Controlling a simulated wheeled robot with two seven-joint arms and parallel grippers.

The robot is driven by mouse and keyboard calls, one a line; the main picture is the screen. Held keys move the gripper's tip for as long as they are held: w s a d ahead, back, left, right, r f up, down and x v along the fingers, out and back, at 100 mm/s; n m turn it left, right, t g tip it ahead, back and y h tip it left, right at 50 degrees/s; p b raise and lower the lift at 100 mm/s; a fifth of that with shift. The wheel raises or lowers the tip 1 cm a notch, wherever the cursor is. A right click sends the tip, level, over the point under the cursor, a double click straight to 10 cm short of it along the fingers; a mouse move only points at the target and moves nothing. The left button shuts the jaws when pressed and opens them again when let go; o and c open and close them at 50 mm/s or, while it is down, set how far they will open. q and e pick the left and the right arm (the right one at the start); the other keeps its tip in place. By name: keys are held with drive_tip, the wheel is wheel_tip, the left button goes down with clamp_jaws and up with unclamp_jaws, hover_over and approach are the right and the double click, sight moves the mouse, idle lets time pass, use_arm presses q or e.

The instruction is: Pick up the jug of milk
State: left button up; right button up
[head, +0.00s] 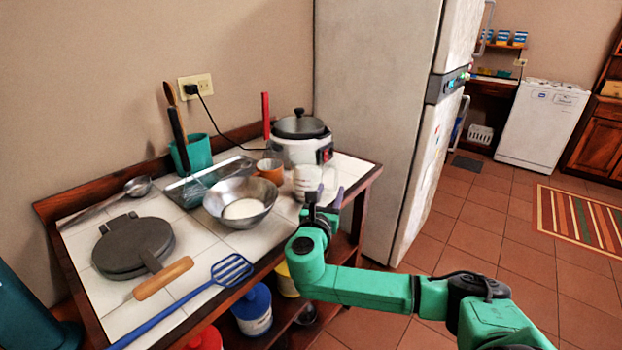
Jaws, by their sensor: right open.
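A white jug (306,179), which I take to be the jug of milk, stands upright at the right end of the tiled table (222,240), in front of the rice cooker. Its contents cannot be made out. My right gripper (325,200) is open at the table's right front edge, close to the jug and overlapping its lower right part in the picture. Whether the fingers touch the jug or are around it, I cannot tell. My left gripper is not in view.
An orange cup (270,170) and a metal bowl (226,195) with white contents stand left of the jug. The rice cooker (300,150) is close behind. The tall fridge (375,110) stands beyond the table's right end. Open tiled floor (470,220) lies to the right.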

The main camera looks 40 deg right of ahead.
sight(336, 179)
drive_tip(key=x, duration=0.7)
drive_tip(key=shift+d+f+p, duration=0.1)
drive_tip(key=shift+d+p, duration=0.15)
drive_tip(key=shift+p, duration=0.1)
drive_tip(key=shift+w+d+f, duration=0.15)
drive_tip(key=shift+w+d, duration=0.1)
clamp_jaws()
idle(0.6)
